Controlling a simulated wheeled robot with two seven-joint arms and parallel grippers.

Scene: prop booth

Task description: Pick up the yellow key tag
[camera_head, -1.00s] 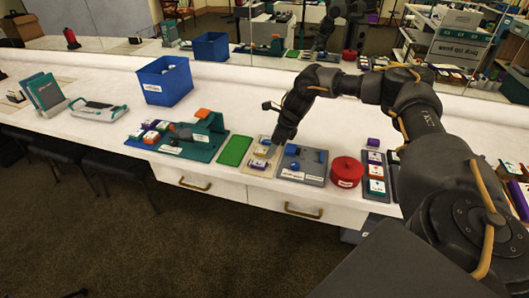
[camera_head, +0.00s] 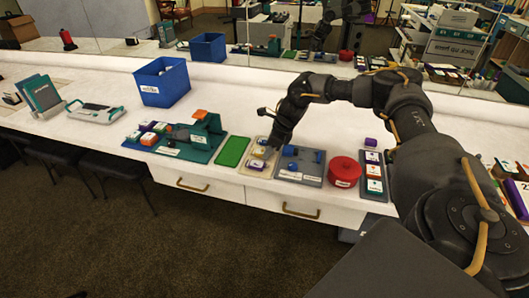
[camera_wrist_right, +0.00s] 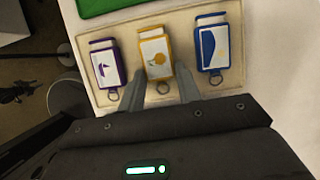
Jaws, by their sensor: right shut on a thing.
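The yellow key tag (camera_wrist_right: 156,52) lies on a beige tray (camera_wrist_right: 182,22) in the right wrist view, between a purple tag (camera_wrist_right: 105,62) and a blue tag (camera_wrist_right: 212,46). Each tag has a metal ring at its near end. My right gripper (camera_wrist_right: 160,85) is at the yellow tag's near end, shut on it with one finger on each side. In the head view my right gripper (camera_head: 263,149) is over the beige tray (camera_head: 254,164) and partly hides the tags. My left gripper is not in view.
A green mat (camera_head: 232,151) lies left of the tray. A grey tray (camera_head: 301,166) and a round red container (camera_head: 345,171) stand to its right. A blue bin (camera_head: 162,84) stands farther back left. White counter behind the tray is clear.

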